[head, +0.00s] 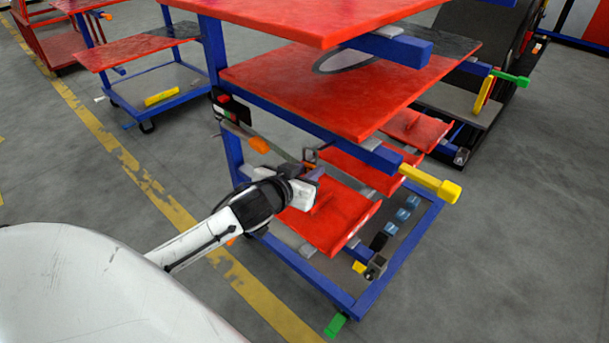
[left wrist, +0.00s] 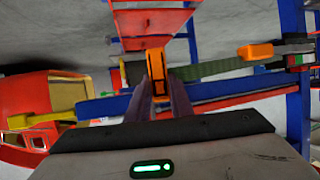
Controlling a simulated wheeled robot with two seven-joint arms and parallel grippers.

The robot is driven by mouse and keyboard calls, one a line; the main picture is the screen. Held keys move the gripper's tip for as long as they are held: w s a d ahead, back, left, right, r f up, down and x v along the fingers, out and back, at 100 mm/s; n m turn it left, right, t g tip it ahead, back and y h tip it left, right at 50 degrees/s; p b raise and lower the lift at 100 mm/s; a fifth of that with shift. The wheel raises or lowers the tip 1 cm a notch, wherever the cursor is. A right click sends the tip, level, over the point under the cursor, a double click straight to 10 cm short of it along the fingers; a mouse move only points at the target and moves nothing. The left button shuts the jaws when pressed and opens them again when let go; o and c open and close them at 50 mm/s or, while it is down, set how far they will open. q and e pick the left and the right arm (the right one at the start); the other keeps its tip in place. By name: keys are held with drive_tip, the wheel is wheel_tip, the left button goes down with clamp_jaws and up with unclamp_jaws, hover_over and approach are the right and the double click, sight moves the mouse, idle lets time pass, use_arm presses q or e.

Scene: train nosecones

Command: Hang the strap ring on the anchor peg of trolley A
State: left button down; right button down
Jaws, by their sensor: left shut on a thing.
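My left gripper (head: 312,172) is at the near side of the blue-framed trolley (head: 222,100), below its middle red shelf. It is shut on the strap ring, an orange and dark piece between the fingers in the left wrist view (left wrist: 158,86). The ring (head: 310,156) looks small and brownish in the head view. The grey-green strap (left wrist: 212,70) runs from it past an orange buckle (head: 259,145) to the trolley's post. A yellow peg (head: 430,181) sticks out at the trolley's right, apart from the ring. No label shows which trolley is A. My right gripper is not in view.
The middle red shelf (head: 300,85) overhangs the gripper area. Tilted red panels (head: 330,215) lie below it. Another trolley with a green peg (head: 510,79) and yellow ring (head: 484,96) stands behind right. A farther trolley (head: 170,90) stands left. Floor between is free.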

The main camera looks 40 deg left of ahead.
use_arm(q)
drive_tip(key=shift+w+d+f+b, duration=0.15)
drive_tip(key=shift+w+b, duration=0.7)
drive_tip(key=shift+w, duration=0.95)
drive_tip(key=shift+w+f, duration=0.4)
drive_tip(key=shift+w, duration=0.25)
drive_tip(key=c, duration=1.5)
unclamp_jaws()
drive_tip(key=v, duration=1)
drive_tip(key=shift+s, duration=0.15)
